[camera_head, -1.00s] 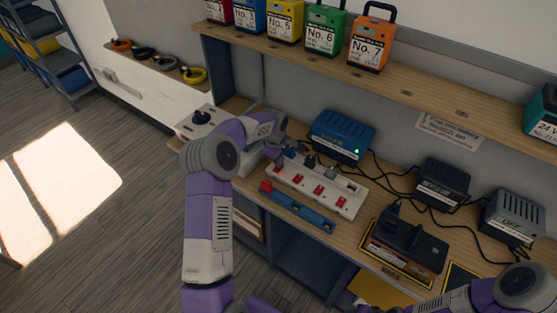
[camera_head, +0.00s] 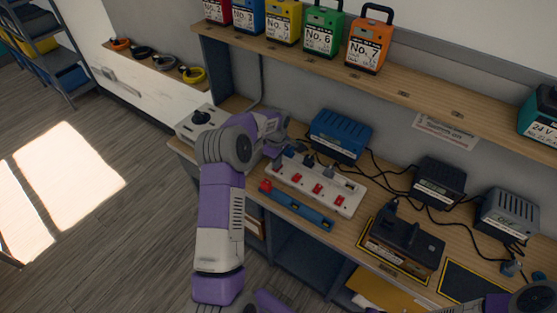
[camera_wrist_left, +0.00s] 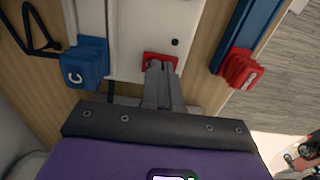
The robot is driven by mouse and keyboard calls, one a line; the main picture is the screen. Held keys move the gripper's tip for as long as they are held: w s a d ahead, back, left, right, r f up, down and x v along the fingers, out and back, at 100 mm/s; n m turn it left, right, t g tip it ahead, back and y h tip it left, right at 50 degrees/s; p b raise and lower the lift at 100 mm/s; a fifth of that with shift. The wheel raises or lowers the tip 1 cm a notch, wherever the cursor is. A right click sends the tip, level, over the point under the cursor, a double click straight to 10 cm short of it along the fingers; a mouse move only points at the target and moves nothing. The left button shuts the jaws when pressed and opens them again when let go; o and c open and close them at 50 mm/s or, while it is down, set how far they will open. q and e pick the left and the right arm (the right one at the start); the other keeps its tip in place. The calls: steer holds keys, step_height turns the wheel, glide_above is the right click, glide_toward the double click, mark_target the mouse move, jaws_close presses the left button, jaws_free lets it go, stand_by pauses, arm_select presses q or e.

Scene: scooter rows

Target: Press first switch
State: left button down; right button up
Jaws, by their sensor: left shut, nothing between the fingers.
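A white power strip (camera_head: 350,205) with a row of red switches lies on the wooden bench, with plugs along its back side. My left gripper (camera_head: 276,155) is at the strip's left end, and its wrist hides part of that end. In the left wrist view, the fingers (camera_wrist_left: 161,72) are shut and empty. Their tips are over the near edge of the first red switch (camera_wrist_left: 160,60), close to it or touching; I cannot tell which. A blue plug marked C (camera_wrist_left: 86,62) is to the left of them. My right gripper is out of view; only its arm shows at bottom right.
A blue bar with a red end (camera_head: 300,208) lies along the strip's front. A blue charger (camera_head: 341,136) stands behind, and dark chargers (camera_head: 438,182) with loose cables stand to the right. A shelf (camera_head: 400,88) with numbered battery packs hangs above.

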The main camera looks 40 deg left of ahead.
arm_select(q)
steer(key=shift+s+f, duration=0.35)
steer(key=shift+s, duration=0.15)
steer(key=shift+r+p, duration=0.3)
steer(key=r+p, duration=0.2)
steer(key=r, duration=0.3)
steer(key=shift+w+p, duration=0.25)
steer(key=shift+p, duration=0.15)
step_height(320, 180, up, 9)
steer(key=shift+p, duration=0.3)
